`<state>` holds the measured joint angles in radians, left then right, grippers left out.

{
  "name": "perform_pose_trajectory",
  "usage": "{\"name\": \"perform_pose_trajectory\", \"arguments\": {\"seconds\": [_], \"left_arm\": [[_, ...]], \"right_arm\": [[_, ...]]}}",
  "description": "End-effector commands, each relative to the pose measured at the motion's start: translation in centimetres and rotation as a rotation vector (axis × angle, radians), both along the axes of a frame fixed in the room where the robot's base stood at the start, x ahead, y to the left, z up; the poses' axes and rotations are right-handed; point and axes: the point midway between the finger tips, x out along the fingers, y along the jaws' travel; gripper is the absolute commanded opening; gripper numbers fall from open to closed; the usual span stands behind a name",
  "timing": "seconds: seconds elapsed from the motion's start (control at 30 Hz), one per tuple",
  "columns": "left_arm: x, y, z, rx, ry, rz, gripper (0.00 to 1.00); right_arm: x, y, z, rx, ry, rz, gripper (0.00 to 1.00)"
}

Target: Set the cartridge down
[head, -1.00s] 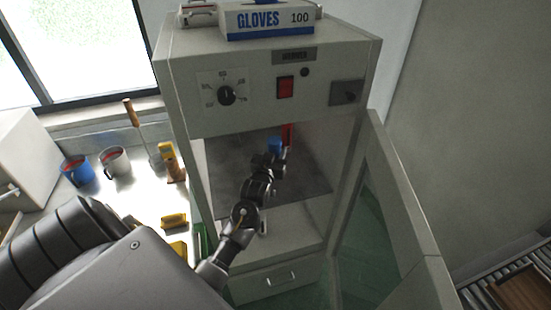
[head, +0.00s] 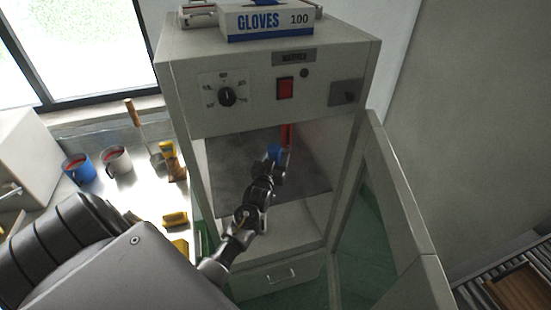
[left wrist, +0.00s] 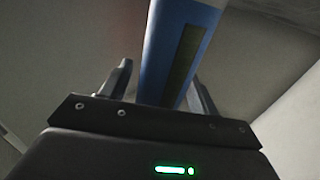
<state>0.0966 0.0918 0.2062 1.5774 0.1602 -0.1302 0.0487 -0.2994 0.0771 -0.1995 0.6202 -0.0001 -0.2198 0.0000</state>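The cartridge (head: 275,150) is a blue cylinder inside the open cabinet, its upper part showing past my left gripper. In the left wrist view the blue cartridge (left wrist: 160,45), with a dark strip along its side, stands tilted between the two fingers. My left gripper (head: 272,163) reaches into the cabinet and appears shut on the cartridge, though a narrow gap shows at the left finger in the left wrist view (left wrist: 158,85). The cartridge's lower end is hidden, so I cannot tell whether it touches the cabinet floor (head: 230,180). My right gripper is not in view.
The cabinet (head: 175,80) has its door (head: 400,200) swung open at right. A red strip (head: 287,133) shows inside, behind the cartridge. A glove box (head: 265,20) lies on top. Mugs (head: 78,168) and yellow tools (head: 174,219) stand on the bench at left.

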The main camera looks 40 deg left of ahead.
Motion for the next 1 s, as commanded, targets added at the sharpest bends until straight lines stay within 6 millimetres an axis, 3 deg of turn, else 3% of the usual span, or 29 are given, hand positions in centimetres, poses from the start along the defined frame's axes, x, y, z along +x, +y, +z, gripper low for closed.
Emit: {"name": "perform_pose_trajectory", "arguments": {"seconds": [0.27,0.7,1.0], "left_arm": [[-0.4,-0.2,0.1,0.000,0.000,0.000,0.61],[-8.2,-3.2,0.0,-0.001,0.000,0.000,0.61],[-11.1,-4.3,0.2,0.000,0.000,0.000,0.61]], "right_arm": [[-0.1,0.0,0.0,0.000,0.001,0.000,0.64],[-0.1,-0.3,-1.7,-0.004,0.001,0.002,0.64],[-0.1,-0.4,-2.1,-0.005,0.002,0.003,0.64]]}}
